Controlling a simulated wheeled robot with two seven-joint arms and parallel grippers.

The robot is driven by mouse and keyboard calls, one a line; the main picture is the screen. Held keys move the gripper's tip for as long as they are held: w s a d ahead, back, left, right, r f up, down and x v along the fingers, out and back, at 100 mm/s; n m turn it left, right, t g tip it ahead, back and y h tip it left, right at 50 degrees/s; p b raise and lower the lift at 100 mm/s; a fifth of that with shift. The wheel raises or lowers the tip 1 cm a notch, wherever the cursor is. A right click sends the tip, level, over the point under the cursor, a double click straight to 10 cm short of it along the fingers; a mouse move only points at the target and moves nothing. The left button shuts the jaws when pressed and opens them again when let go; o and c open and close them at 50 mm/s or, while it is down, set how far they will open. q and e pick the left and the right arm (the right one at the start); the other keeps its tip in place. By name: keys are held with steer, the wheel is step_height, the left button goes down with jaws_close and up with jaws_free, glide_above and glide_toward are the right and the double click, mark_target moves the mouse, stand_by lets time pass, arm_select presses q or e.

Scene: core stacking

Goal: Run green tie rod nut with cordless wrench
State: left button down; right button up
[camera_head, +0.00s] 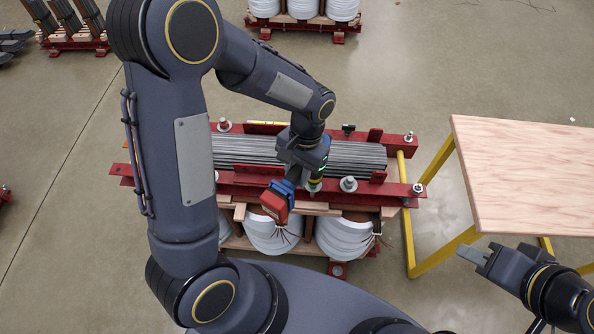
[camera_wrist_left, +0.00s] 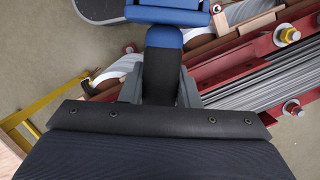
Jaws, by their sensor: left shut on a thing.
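My left gripper (camera_head: 298,176) is shut on the cordless wrench, with its red base (camera_head: 275,202) and blue body hanging over the front red clamp beam. In the left wrist view the fingers of my left gripper (camera_wrist_left: 160,90) close around the wrench's dark grip below its blue part (camera_wrist_left: 165,37). A small green piece, apparently the green tie rod nut (camera_head: 315,186), shows just below the gripper on the front beam. The wrench's nose is hidden, so I cannot tell whether it touches the nut. My right gripper (camera_head: 474,256) is away at the right, near the table.
The laminated core (camera_head: 355,158) lies between red beams above several white coils (camera_head: 273,233). Other nuts stand on the beams, such as a silver one (camera_head: 348,184). A wooden table (camera_head: 530,170) with yellow legs stands at the right. Open floor lies at the left.

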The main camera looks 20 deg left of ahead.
arm_select(q)
steer(key=shift+f+b, duration=1.45)
steer(key=shift+f, duration=0.35)
stand_by(2.1)
steer(key=shift+s+f, duration=0.1)
stand_by(1.9)
steer(key=shift+r+p, duration=2.45)
steer(key=shift+r, duration=0.8)
